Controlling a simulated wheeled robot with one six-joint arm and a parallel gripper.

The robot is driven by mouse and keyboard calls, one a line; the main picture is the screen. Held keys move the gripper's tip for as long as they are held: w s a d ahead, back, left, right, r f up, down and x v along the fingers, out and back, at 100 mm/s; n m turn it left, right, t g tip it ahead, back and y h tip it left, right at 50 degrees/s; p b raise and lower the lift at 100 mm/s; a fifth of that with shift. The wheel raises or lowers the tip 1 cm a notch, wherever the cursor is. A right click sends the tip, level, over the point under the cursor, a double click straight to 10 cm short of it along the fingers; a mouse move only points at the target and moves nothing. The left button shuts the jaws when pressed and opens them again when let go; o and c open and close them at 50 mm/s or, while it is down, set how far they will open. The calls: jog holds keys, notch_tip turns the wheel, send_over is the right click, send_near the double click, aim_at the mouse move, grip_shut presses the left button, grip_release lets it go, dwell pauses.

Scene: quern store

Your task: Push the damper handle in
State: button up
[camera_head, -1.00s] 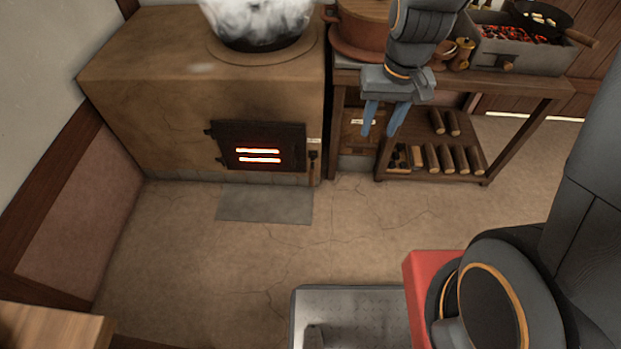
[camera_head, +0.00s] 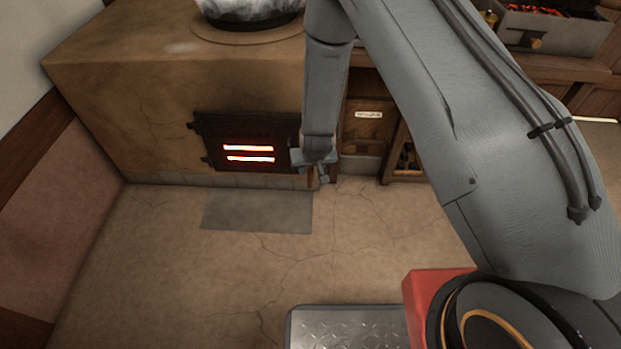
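The clay stove (camera_head: 120,110) stands at the back left, with a dark iron fire door (camera_head: 215,128) showing two glowing slots. My gripper (camera_head: 322,175) points down at the stove's front right corner, just right of the fire door. It is low, near the floor line. My forearm and gripper cover the strip of stove front beside the door. The damper handle is not clearly seen there, and I cannot tell whether the gripper touches it. The fingers are small and partly hidden, so their opening does not show.
A grey floor plate (camera_head: 257,211) lies before the stove. A pot (camera_head: 248,12) sits on top. A wooden bench with a drawer (camera_head: 368,115) and a brazier (camera_head: 548,38) stands right, partly behind my arm. The floor (camera_head: 160,250) in front is clear.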

jog(key=b+x, duration=0.2)
jog(key=x, duration=0.5)
jog(key=shift+f, duration=0.25)
grip_shut()
